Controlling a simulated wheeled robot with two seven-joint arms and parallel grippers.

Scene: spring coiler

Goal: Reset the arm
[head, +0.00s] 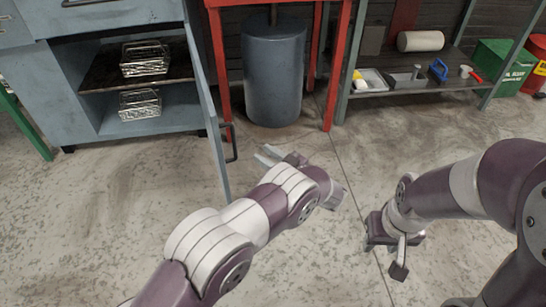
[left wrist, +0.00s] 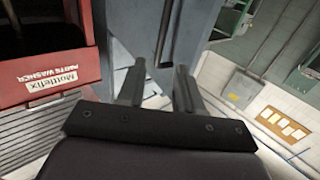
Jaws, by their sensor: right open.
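My left arm reaches in from the lower left of the head view. Its gripper (head: 266,154) is near the middle, to the right of the open cabinet door. In the left wrist view its two fingers (left wrist: 157,88) stand apart with nothing between the tips. My right gripper (head: 385,262) is at the right, pointing down over the floor, open and with nothing seen in it. The grey-blue cabinet door (head: 207,105) stands open, and its dark handle (head: 232,145) is left of my left gripper, apart from it. The handle also shows beyond the fingers in the left wrist view (left wrist: 166,38).
The grey cabinet (head: 25,95) holds two wire baskets (head: 145,58) (head: 139,104). A red stand (head: 221,75) surrounds a blue-grey cylinder (head: 273,75). A low shelf (head: 415,87) with tools stands at the back right, by a green bin (head: 498,65). Floor between my arms is clear.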

